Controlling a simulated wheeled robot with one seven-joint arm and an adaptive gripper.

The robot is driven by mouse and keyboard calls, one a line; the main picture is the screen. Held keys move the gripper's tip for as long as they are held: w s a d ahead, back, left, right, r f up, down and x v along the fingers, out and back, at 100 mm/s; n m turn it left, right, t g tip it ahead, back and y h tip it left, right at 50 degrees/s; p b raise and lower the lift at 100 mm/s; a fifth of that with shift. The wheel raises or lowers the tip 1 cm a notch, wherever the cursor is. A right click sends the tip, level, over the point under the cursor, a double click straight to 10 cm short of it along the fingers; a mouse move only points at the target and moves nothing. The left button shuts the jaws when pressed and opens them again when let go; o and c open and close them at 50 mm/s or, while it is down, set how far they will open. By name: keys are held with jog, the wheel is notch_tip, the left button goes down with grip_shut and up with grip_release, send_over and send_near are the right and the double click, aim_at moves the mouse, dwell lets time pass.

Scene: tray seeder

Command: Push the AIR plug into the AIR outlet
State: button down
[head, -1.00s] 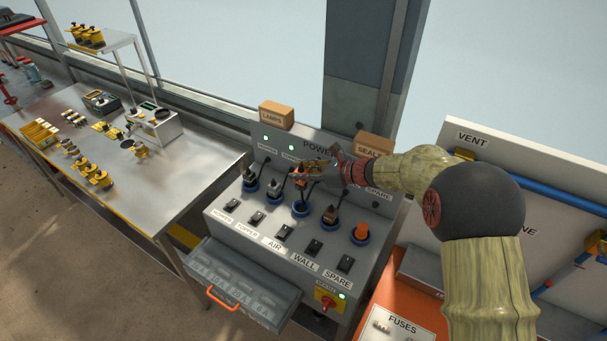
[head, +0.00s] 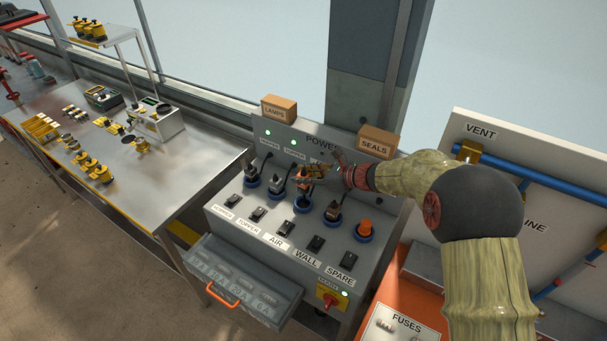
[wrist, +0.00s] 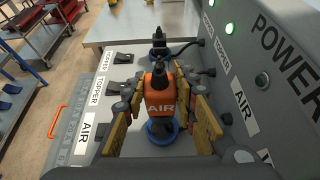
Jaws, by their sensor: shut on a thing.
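The orange AIR plug (wrist: 158,92) is upright between the fingers of my gripper (wrist: 160,112), which is shut on it. The AIR outlet (wrist: 160,131) shows as a blue ring directly below the plug in the wrist view. In the head view my gripper (head: 313,172) reaches in from the right and holds the plug (head: 304,184) over the blue ring of the outlet (head: 302,206). The plug's lower end hides the outlet's middle, so I cannot tell how deep it sits.
Dark plugs stand in the neighbouring outlets, including the TOPPER plug (head: 276,184) and the WALL plug (head: 333,211). An orange piece (head: 365,228) is in the SPARE outlet. Rocker switches line the front, above an open fuse drawer (head: 245,280). The POWER back panel (wrist: 265,75) rises close behind.

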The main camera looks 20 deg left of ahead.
aim_at(333, 203)
jog(key=shift+f+b, duration=2.25)
jog(key=shift+f, duration=1.3)
jog(key=shift+f+b, duration=0.45)
jog(key=shift+f, duration=0.25)
jog(key=c, duration=1.4)
grip_release()
jog(key=shift+o, duration=0.3)
jog(key=v, duration=1.2)
jog(key=shift+s, duration=0.1)
jog(key=shift+s+d+r, duration=0.1)
jog(key=shift+r, duration=0.2)
jog(key=s+d+r+n+h, duration=0.2)
jog(key=s+d+r+n, duration=0.4)
jog(key=s+r, duration=0.15)
jog(key=s+d+r+n+t+h, duration=0.1)
jog(key=s+d+r+n+h, duration=0.2)
jog(key=s+d, duration=1)
jog(key=s+d+r+n+t+h, duration=0.2)
jog(key=s+d+n+h, duration=0.5)
jog(key=s+d+n, duration=0.4)
jog(key=s+d+r, duration=0.1)
jog(key=s+d, duration=0.1)
jog(key=d, duration=0.1)
jog(key=shift+s+d+r+h, duration=0.2)
jog(key=shift+d+h, duration=0.1)
jog(key=shift+d, duration=0.05)
